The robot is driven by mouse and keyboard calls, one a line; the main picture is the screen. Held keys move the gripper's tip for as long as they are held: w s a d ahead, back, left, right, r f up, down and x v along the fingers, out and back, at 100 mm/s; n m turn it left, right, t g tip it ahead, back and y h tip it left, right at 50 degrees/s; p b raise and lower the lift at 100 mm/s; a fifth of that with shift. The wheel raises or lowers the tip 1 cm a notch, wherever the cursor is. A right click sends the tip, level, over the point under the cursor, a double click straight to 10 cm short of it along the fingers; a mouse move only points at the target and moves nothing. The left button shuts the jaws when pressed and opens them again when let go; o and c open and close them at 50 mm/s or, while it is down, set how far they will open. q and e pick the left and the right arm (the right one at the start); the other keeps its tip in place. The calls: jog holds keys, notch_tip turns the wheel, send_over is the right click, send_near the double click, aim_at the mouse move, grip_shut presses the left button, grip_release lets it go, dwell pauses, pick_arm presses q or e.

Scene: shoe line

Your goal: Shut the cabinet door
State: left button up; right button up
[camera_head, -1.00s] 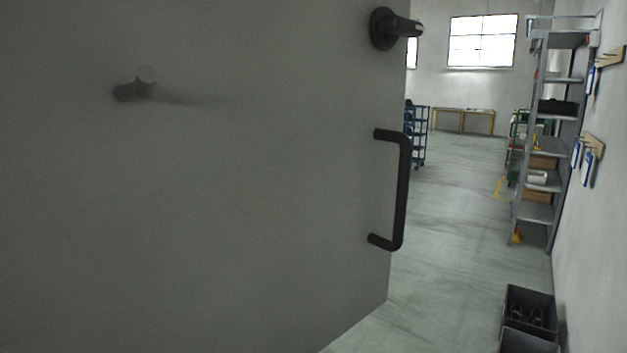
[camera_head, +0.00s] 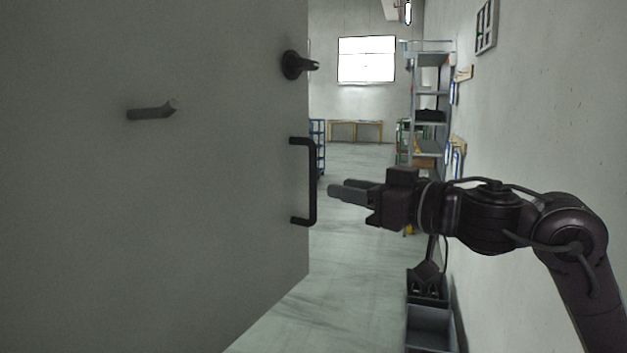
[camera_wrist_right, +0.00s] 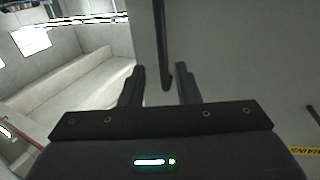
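The cabinet door (camera_head: 150,230) is a large flat grey panel filling the left half of the head view, standing open at an angle to me. A black bar handle (camera_head: 312,182) is fixed upright near its right edge, with a dark knob (camera_head: 297,65) above it. My right gripper (camera_head: 340,191) is just right of the handle, fingers pointing left towards it. In the right wrist view my gripper (camera_wrist_right: 160,84) is open, and the handle's lower end (camera_wrist_right: 163,60) shows between the finger lines; contact cannot be told. My left gripper is not in view.
A wall stands close on the right, behind my right arm. Dark bins (camera_head: 428,322) lie on the floor below the arm, and a grey shelf (camera_head: 431,100) stands farther back. A short dark rod (camera_head: 151,111) sticks out of the door face.

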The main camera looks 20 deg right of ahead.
jog(key=p, duration=0.3)
send_over(313, 215)
jog(key=shift+w+d+r, duration=0.1)
jog(key=shift+w+r, duration=0.05)
jog(key=shift+w, duration=0.2)
grip_shut()
